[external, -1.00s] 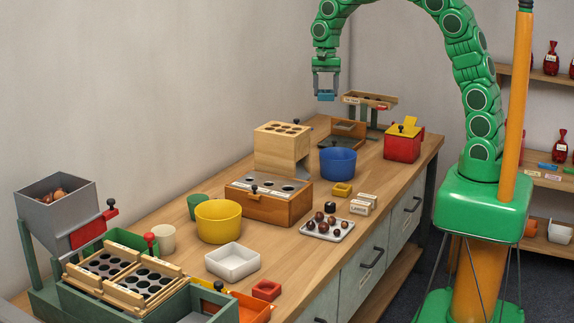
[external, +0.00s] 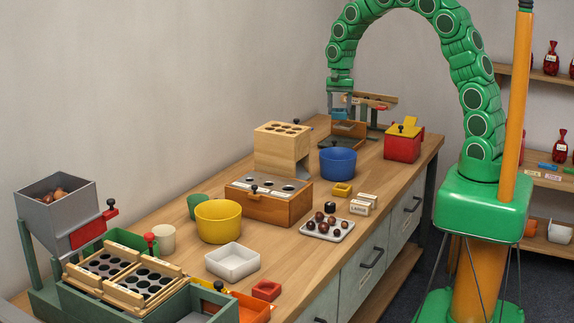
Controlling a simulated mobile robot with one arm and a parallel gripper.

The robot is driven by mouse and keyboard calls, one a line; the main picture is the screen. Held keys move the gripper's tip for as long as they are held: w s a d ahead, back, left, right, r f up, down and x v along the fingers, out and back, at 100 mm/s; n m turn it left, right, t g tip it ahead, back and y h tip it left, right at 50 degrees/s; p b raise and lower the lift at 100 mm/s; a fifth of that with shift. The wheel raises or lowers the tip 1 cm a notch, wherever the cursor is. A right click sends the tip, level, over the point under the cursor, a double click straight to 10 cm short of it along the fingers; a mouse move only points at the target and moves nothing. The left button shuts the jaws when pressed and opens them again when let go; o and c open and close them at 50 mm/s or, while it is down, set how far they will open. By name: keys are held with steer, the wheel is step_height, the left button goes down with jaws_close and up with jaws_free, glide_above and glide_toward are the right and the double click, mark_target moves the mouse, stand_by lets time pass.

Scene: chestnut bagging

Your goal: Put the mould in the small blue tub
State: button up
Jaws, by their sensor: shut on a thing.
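My gripper (external: 341,108) points down above the far part of the bench, beyond the blue tub. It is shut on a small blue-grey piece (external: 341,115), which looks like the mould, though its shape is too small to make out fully. The blue tub (external: 338,163) stands upright on the bench, nearer the camera and below my gripper. Its inner floor is hidden from this angle. The held piece is apart from the tub, and a wood-and-green tray device (external: 345,141) lies behind and below it.
A red box with yellow lid parts (external: 402,146) stands right of the tub. A wooden block with holes (external: 281,150) stands to its left. A small yellow square dish (external: 342,189) and a tray of chestnuts (external: 327,230) lie in front. A balance-like stand (external: 368,103) is behind.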

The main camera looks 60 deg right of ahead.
mark_target(338, 163)
step_height(338, 163, down, 21)
steer(key=shift+f, duration=0.1)
stand_by(0.8)
steer(key=shift+f, duration=0.1)
steer(key=o, duration=1.2)
steer(key=shift+c, duration=0.2)
